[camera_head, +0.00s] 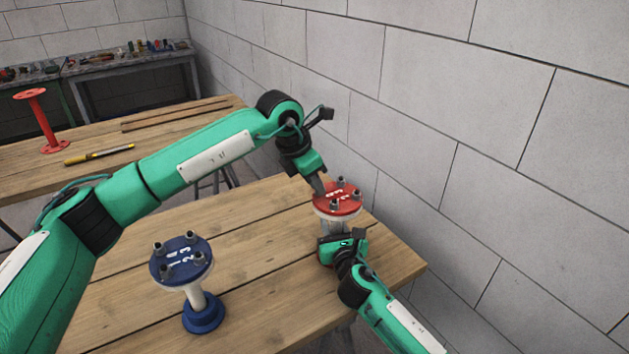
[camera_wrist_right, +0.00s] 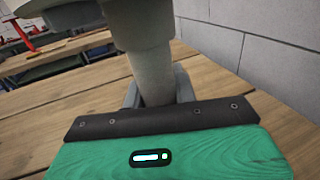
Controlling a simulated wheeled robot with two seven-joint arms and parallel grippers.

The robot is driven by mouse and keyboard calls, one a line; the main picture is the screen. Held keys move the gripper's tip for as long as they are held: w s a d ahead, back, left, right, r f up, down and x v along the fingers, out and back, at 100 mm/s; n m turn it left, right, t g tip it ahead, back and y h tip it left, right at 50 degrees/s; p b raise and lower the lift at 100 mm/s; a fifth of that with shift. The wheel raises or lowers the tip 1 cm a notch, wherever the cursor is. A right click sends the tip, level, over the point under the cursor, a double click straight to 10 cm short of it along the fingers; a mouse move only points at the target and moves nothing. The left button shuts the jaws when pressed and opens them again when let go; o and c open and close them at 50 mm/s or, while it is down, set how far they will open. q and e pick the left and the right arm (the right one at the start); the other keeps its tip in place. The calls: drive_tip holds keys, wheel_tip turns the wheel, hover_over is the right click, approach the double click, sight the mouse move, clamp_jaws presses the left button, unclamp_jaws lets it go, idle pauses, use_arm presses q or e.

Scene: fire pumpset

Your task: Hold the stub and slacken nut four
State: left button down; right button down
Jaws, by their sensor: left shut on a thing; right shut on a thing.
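The stub has a red flange (camera_head: 345,202) on top with white markings too small to read, and a pale pipe (camera_wrist_right: 155,78) below it. It stands upright near the table's right edge. Dark nuts sit around the flange, one at the back (camera_head: 340,182) and one at the right (camera_head: 357,195). My left gripper (camera_head: 319,188) comes down at the flange's left side, shut on a nut there that its jaws mostly hide. My right gripper (camera_head: 333,243) is shut on the pipe below the flange; its fingers flank the pipe in the right wrist view (camera_wrist_right: 155,92).
A second stub with a blue flange (camera_head: 187,254) and blue base stands on the front table, left of my right gripper. Behind are another table with a red flanged post (camera_head: 42,120) and a yellow tool (camera_head: 99,154). A block wall (camera_head: 500,130) runs close along the right.

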use_arm(q)
drive_tip(key=n+t+y, duration=0.1)
drive_tip(key=n, duration=0.3)
drive_tip(key=shift+s+d+r+n, duration=0.1)
drive_tip(key=shift+n, duration=0.2)
drive_tip(key=n, duration=0.1)
drive_tip(key=n+y, duration=0.1)
drive_tip(key=n, duration=0.1)
drive_tip(key=n+t+y, duration=0.1)
drive_tip(key=n, duration=0.1)
drive_tip(key=shift+s+d, duration=0.1)
drive_tip(key=shift+d, duration=0.15)
drive_tip(key=n, duration=0.2)
drive_tip(key=n+y, duration=0.1)
drive_tip(key=n, duration=0.1)
drive_tip(key=n+y, duration=0.1)
drive_tip(key=shift+d+n, duration=0.25)
drive_tip(key=shift+n, duration=0.15)
drive_tip(key=shift+d+n+g+y, duration=0.15)
drive_tip(key=shift+n+y, duration=0.25)
drive_tip(key=shift+n, duration=0.55)
drive_tip(key=shift+n+g+y, duration=0.25)
drive_tip(key=shift+n+y, duration=0.15)
drive_tip(key=shift+n, duration=0.55)
drive_tip(key=c, duration=1.3)
unclamp_jaws()
drive_tip(key=shift+c, duration=0.2)
drive_tip(key=v, duration=1.2)
